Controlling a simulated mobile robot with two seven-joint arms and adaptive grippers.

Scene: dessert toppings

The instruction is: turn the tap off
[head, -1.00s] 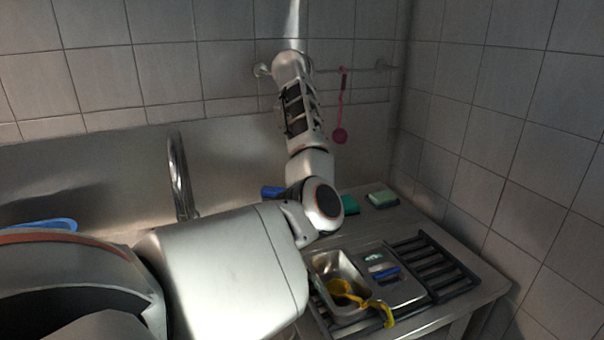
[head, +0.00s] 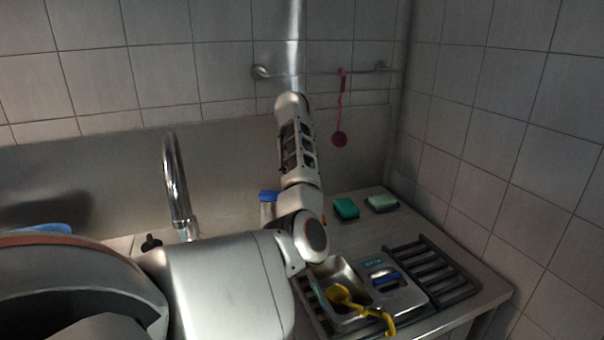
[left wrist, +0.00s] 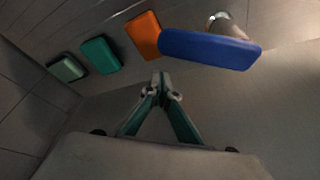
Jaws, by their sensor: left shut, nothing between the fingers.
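The tap (head: 176,185) is a curved chrome spout at the left of the head view. A short pale streak (head: 189,234) shows below its mouth; I cannot tell if it is running water. A small black knob (head: 151,243) stands left of the spout, partly hidden by my arm; I cannot read its setting. My left arm crosses the front and its forearm rises right of the tap. Its gripper is hidden in the head view. In the left wrist view my left gripper (left wrist: 161,82) is shut and empty, away from the tap. My right gripper is not in view.
A blue-topped item (head: 268,196) stands behind my forearm. Green sponges (head: 346,208) lie on the counter, and an orange one (left wrist: 143,35) shows near the fingertips. A metal basin (head: 338,274) holds a yellow utensil (head: 345,298). A black rack (head: 432,272) is at right. A pink ladle (head: 340,115) hangs from a rail.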

